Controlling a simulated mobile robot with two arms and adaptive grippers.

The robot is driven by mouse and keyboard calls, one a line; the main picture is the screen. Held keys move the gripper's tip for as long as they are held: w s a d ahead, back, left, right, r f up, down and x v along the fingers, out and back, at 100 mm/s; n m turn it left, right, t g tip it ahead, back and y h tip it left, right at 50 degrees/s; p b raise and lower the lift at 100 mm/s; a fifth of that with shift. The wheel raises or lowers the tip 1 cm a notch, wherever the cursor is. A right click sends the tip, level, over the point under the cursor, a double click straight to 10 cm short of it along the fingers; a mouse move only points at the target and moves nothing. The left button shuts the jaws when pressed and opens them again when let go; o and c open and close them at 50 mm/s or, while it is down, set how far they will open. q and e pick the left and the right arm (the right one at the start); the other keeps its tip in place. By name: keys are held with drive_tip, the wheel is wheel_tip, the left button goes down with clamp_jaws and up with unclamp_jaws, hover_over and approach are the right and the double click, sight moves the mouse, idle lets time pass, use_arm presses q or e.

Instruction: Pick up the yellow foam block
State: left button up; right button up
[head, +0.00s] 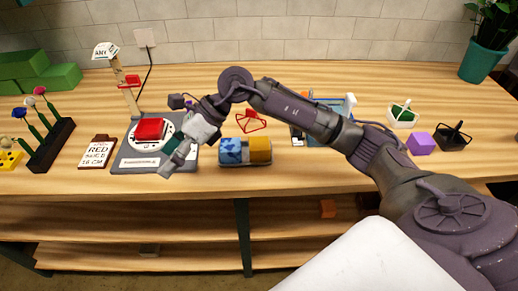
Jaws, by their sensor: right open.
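A yellow-orange block (260,149) sits on the right side of a small grey tray (245,165), touching or close beside a blue patterned block (231,151). Its top and front show clear. My right gripper (172,158) reaches in from the right and hangs over the right edge of a grey station, left of the tray and apart from the yellow block. It is open and I see nothing held in it. My left gripper is not in view.
A red block (150,130) sits on the grey station (128,157) beside my gripper. A dark flower rack (52,146) and sign card (97,152) stand left. A red wire frame (250,122) lies behind the tray. A purple block (421,143) is right. The front table strip is clear.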

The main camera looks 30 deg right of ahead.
drive_tip(key=w+d+f+h, duration=0.1)
drive_tip(key=d+h, duration=0.2)
drive_tip(key=d, duration=0.4)
drive_tip(key=w+d+h, duration=0.2)
drive_tip(key=d+h, duration=0.1)
drive_tip(key=d, duration=0.3)
drive_tip(key=h+p, duration=0.2)
drive_tip(key=h, duration=0.3)
hover_over(259, 143)
drive_tip(key=shift+g, duration=0.4)
drive_tip(key=f, duration=0.5)
drive_tip(key=shift+s+a+f, duration=0.1)
drive_tip(key=shift+s+a, duration=0.05)
drive_tip(key=shift+s, duration=0.05)
drive_tip(key=f+p, duration=0.1)
drive_tip(key=f, duration=0.1)
drive_tip(key=f+p, duration=0.1)
drive_tip(key=f, duration=0.2)
drive_tip(key=shift+w+d+f, duration=0.1)
drive_tip(key=shift+d+f, duration=0.1)
drive_tip(key=shift+f, duration=0.3)
drive_tip(key=c, duration=1.3)
drive_tip(key=shift+w+r, duration=0.1)
drive_tip(key=shift+c, duration=0.2)
